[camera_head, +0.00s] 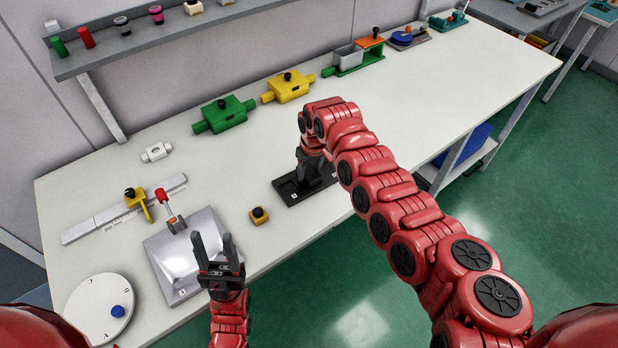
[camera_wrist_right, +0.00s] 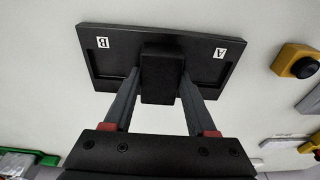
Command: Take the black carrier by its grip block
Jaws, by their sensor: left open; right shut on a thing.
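The black carrier (camera_head: 290,192) is a flat dark plate on the white table, under my right gripper (camera_head: 312,165). In the right wrist view the carrier (camera_wrist_right: 112,68) shows white labels A and B at its two ends, and its grip block (camera_wrist_right: 162,75) stands in the middle. My right gripper (camera_wrist_right: 160,95) has its fingers on both sides of the block and is shut on it. I cannot tell whether the carrier is off the table. My left gripper (camera_head: 213,245) is open and empty, above the silver plate at the front left.
A yellow block with a black button (camera_head: 259,215) lies left of the carrier. The silver plate (camera_head: 180,262), a white dial (camera_head: 92,310) and a ruler with a yellow slider (camera_head: 110,215) are further left. Green (camera_head: 224,116) and yellow (camera_head: 288,89) housings stand behind.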

